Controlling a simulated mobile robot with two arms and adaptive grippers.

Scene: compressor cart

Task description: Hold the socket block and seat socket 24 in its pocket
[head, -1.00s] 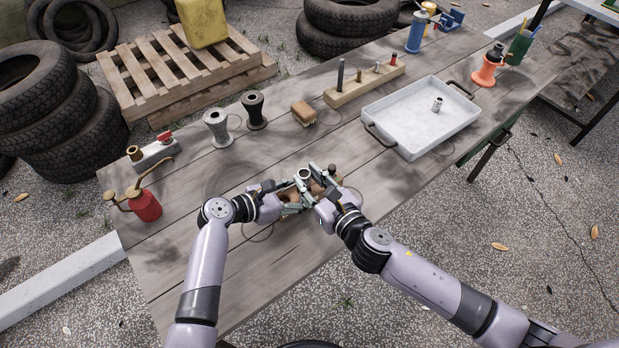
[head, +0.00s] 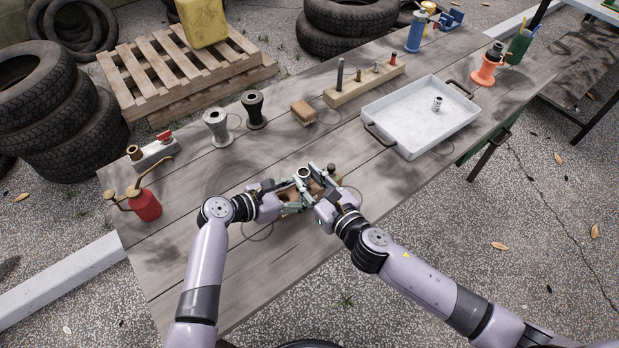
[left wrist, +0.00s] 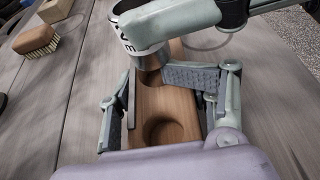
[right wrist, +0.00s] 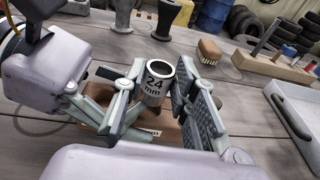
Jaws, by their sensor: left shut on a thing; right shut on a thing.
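The wooden socket block (left wrist: 150,103) lies on the bench, with a round empty pocket facing the left wrist camera. My left gripper (head: 288,196) has its fingers on both sides of the block and is shut on it. Socket 24 (right wrist: 156,82), a silver ring-shaped socket marked "24 mm", stands roughly upright between the fingers of my right gripper (head: 308,182), which is shut on it. In the left wrist view the socket (left wrist: 140,45) is over the block's far part. My fingers hide part of its lower edge, so I cannot tell how deep it sits.
A white tray (head: 391,143) with a small metal part stands to the right. A wooden rack (head: 346,95), a brush (right wrist: 208,50) and two spools (head: 217,129) stand behind. A red oil can (head: 146,206) is at the left. The bench front-left is clear.

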